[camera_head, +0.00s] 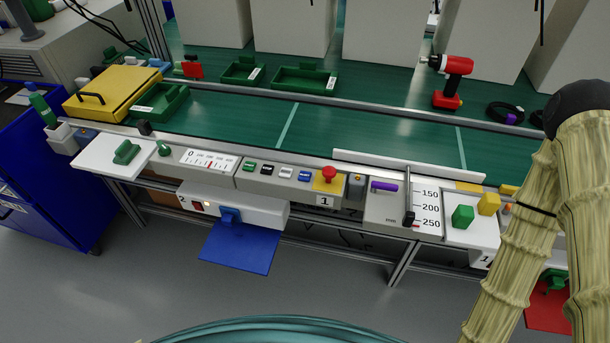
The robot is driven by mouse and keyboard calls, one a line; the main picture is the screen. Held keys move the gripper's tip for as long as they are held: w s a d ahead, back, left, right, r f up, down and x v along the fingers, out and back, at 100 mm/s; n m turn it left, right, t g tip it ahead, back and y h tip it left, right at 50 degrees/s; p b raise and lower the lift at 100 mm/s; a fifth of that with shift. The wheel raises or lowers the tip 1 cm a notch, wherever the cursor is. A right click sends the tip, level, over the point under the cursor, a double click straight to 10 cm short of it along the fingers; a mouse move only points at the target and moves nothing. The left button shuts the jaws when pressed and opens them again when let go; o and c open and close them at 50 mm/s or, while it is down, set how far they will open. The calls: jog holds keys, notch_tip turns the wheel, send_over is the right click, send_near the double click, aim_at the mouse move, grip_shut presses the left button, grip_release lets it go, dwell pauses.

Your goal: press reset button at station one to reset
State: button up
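The station marked 1 is a grey control box (270,187) on the front edge of the green workbench. On its top sits a row of small buttons: a green button (249,166), a black button (267,168), a white-topped button (286,172) and a blue button (304,176). At its right end is a red mushroom button (328,174) on a yellow plate (328,186). No readable label tells which is the reset button. My arm shows at the right edge, bent, in a tan ribbed cover. My gripper is out of view.
Left of the box are a 0-scale gauge (209,161) and a white plate (116,155). Right are a millimetre scale (426,209) and green and yellow blocks (463,216). A box marked 2 (235,208) and blue flap (240,248) hang below. Grey floor in front is open.

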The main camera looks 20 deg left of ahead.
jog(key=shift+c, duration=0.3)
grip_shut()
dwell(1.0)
